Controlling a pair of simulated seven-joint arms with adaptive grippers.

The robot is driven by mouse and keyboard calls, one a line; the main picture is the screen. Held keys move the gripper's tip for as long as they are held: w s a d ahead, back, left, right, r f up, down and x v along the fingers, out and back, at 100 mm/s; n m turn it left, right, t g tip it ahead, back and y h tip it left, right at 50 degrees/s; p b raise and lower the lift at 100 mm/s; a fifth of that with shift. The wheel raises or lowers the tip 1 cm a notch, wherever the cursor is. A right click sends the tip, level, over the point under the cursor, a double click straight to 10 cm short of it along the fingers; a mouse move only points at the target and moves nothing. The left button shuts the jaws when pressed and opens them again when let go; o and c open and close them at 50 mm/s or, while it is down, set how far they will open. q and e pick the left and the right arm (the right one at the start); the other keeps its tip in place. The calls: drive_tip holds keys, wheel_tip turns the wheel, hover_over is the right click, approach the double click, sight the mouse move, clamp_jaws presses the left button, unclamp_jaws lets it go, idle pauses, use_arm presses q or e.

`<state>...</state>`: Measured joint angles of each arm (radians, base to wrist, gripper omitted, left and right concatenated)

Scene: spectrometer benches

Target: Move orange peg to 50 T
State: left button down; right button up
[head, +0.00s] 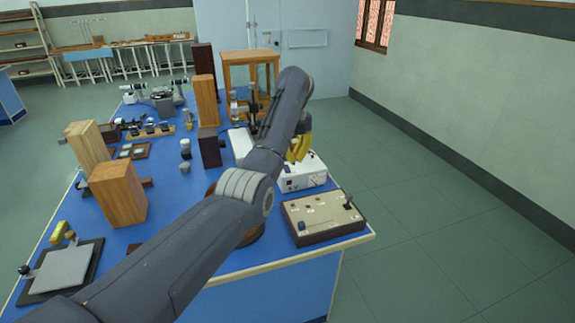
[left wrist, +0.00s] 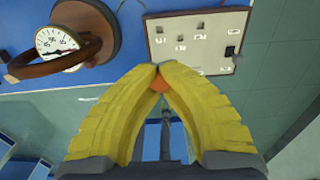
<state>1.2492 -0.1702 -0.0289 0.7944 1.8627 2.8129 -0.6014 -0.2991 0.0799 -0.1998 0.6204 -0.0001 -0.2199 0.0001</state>
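My left gripper (head: 300,148) has yellow fingers and hangs beyond the arm in the head view, above the white instrument's side of the bench. In the left wrist view, the fingertips (left wrist: 158,68) meet around a small orange piece (left wrist: 159,85), which looks like the orange peg; most of it is hidden by the fingers. The beige-topped board (head: 322,212) with a dark wooden body stands at the bench's front right corner. Its top (left wrist: 195,25) shows ahead of the fingertips, with several small labels too small to read. My right gripper is in neither view.
A round dial gauge (left wrist: 57,42) with a brown ring base is left of the board. A white instrument (head: 302,175) stands behind the board. Wooden blocks (head: 118,193) and a grey plate (head: 62,270) occupy the left. Open floor lies beyond the right edge.

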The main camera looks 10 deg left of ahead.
sight(294, 155)
use_arm(q)
drive_tip(key=shift+r, duration=1.55)
